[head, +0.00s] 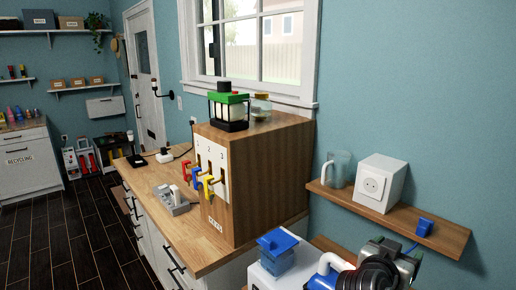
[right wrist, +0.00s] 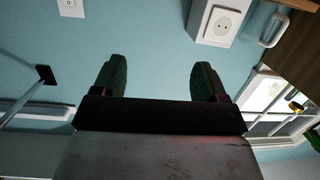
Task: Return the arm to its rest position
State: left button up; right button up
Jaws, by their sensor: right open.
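My right gripper (right wrist: 160,72) shows in the right wrist view, its two dark green fingers spread apart with nothing between them. Blue wall lies behind the gap. In the head view, dark and greenish parts at the bottom right seem to be the end of my right arm, below the wall shelf (head: 447,238). Its fingers cannot be made out there. My left gripper is in neither view.
The shelf holds a glass mug (head: 339,168), a white socket box (head: 381,183) and a blue item (head: 424,227). Open floor lies left.

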jog(key=s+a+f+n+g+y, duration=0.1)
jog(key=s+f+n+y, duration=0.2)
jog(key=s+f, duration=0.35)
jog(key=s+a+f+n+g+y, duration=0.1)
jog(key=s+f+n+y, duration=0.2)
jog(key=f, duration=0.6)
jog(key=s+a+f+n+g+y, duration=0.2)
jog(key=s+a+f+g+y, duration=0.15)
jog(key=s, duration=0.55)
jog(key=s+a+f+n+g+y, duration=0.25)
jog(key=s+f, duration=0.25)
jog(key=s, duration=0.5)
notch_tip(320, 180, down, 31)
jog(key=b, duration=0.5)
pick_arm(q)
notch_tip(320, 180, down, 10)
jog(key=b, duration=0.5)
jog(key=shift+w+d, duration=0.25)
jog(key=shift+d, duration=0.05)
pick_arm(e)
jog(key=s+d+f+g, duration=0.1)
jog(key=s+f, duration=0.7)
jog(key=f, duration=0.2)
jog(key=s+d+f+g, duration=0.1)
jog(key=s+d+f, duration=0.1)
jog(key=s+f, duration=0.6)
notch_tip(320, 180, down, 3)
jog(key=shift+s+r, duration=0.15)
jog(key=shift+s, duration=0.05)
